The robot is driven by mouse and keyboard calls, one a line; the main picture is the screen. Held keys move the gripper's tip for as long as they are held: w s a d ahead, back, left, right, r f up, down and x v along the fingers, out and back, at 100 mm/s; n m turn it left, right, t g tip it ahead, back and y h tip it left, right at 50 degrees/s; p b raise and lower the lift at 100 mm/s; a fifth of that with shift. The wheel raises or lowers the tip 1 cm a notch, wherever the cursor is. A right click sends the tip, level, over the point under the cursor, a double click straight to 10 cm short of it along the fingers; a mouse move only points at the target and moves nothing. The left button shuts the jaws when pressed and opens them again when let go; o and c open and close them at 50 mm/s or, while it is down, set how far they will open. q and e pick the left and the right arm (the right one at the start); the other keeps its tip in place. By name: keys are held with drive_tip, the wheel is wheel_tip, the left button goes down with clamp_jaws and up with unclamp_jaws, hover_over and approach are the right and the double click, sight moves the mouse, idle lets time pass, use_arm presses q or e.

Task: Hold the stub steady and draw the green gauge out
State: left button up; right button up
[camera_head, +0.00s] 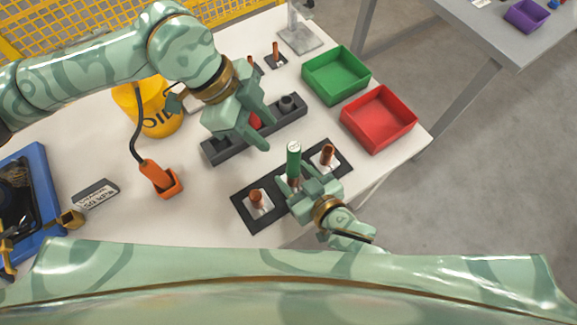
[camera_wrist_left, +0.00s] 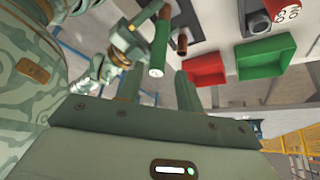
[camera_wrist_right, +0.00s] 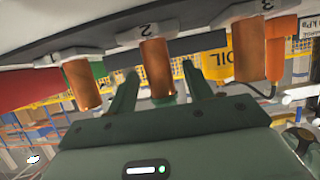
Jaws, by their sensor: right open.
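The green gauge (camera_head: 293,161) stands upright in the middle copper stub of a black plate (camera_head: 262,217). My right gripper (camera_head: 304,183) is open, low beside that stub. In the right wrist view the copper stub (camera_wrist_right: 157,70), marked 2, shows between its spread fingers; I see no firm contact. My left gripper (camera_head: 264,132) is open and empty, up and left of the gauge, over the dark rack. In the left wrist view the green gauge (camera_wrist_left: 160,45), with its pale end toward me, lies beyond the open fingers.
Copper stubs flank the middle one, at left (camera_head: 256,198) and right (camera_head: 328,154). A dark rack (camera_head: 222,151) holds a red piece (camera_head: 255,121). Green (camera_head: 337,75) and red (camera_head: 379,118) trays stand at right. An orange tool (camera_head: 160,178) and yellow oil can (camera_head: 158,115) are at left.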

sight(288, 169)
drive_tip(key=shift+x, duration=1.65)
